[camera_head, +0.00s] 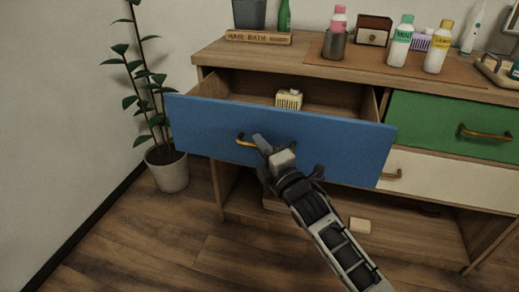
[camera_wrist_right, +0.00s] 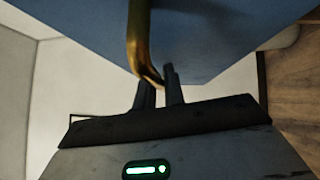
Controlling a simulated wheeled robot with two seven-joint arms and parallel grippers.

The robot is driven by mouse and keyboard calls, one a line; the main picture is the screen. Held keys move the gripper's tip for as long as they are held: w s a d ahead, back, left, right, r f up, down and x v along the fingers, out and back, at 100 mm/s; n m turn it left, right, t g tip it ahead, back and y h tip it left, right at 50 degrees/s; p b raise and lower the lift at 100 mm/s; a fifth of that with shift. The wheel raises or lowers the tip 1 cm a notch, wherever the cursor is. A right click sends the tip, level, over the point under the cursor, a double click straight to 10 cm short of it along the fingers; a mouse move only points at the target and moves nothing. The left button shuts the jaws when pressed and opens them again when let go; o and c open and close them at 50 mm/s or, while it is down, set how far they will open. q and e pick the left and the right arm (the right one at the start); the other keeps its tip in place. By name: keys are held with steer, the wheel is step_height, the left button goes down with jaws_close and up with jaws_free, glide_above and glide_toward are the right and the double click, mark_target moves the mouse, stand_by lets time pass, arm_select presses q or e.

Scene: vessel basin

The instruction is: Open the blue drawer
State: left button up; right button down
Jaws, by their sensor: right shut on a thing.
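The blue drawer (camera_head: 345,148) is pulled out from the upper left of the wooden dresser, and its inside shows. A small cream-coloured item (camera_head: 289,99) stands in it. The brass handle (camera_head: 246,141) is on its front. My right gripper (camera_head: 262,146) is at the handle's right end, in front of the drawer. In the right wrist view the handle (camera_wrist_right: 139,45) runs down to my fingertips (camera_wrist_right: 158,80), which are shut on its end. The fingers hide part of the handle in the head view. My left gripper is not in view.
The green drawer (camera_head: 445,123) and cream drawer (camera_head: 430,171) are closed at the right. Bottles and a cup (camera_head: 334,44) stand on the dresser top. A potted plant (camera_head: 167,172) stands left of the drawer. The wooden floor (camera_head: 150,240) in front is clear.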

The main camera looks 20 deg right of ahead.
steer(key=c, duration=1.5)
jaws_free()
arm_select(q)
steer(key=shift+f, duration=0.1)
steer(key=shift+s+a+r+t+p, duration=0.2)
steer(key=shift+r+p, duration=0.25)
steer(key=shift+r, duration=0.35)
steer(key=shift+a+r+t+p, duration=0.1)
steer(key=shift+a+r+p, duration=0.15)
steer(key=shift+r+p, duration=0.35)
arm_select(e)
steer(key=v, duration=1.6)
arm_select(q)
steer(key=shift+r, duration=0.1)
arm_select(e)
steer(key=shift+f, duration=0.1)
